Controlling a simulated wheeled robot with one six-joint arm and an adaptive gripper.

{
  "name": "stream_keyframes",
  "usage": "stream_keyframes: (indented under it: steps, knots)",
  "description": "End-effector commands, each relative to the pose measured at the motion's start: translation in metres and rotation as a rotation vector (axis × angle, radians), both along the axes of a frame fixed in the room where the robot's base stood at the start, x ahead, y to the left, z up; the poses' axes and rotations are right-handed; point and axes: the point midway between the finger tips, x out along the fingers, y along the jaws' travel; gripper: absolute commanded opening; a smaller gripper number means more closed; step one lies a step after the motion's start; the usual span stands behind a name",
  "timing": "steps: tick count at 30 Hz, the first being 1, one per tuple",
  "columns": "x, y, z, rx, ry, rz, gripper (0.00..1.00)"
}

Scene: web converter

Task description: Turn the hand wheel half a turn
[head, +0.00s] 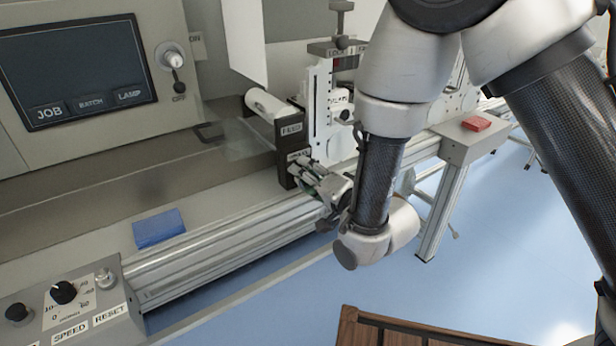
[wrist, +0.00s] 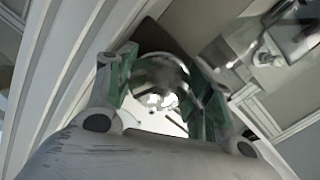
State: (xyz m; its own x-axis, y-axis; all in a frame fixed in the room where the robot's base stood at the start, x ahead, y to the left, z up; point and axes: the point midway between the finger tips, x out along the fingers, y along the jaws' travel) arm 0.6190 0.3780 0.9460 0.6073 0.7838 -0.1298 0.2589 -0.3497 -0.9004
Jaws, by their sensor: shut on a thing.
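My gripper (head: 306,174) is at the front of the dark labelled block (head: 290,148) on the machine's rail. In the wrist view its two green-padded fingers (wrist: 168,75) are closed on a shiny, round metal part (wrist: 160,72), which looks like the hand wheel. In the head view the gripper and arm hide this part, so its angle cannot be told. The block carries a white roll end (head: 268,103) at its upper left.
A control panel with a screen (head: 75,70) stands at the left. A blue pad (head: 158,228) lies on the ledge, and a knob box (head: 75,305) is at the lower left. A red block (head: 477,123) sits on a side table. A wooden pallet or crate edge (head: 345,328) is at the bottom.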

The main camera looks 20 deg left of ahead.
Motion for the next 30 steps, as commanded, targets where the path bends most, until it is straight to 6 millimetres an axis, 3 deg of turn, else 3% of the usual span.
stream_keyframes:
  steps: [30]
  knots:
    - [0.0006,-0.0016,-0.0037,0.611,0.722,-0.004,0.28]
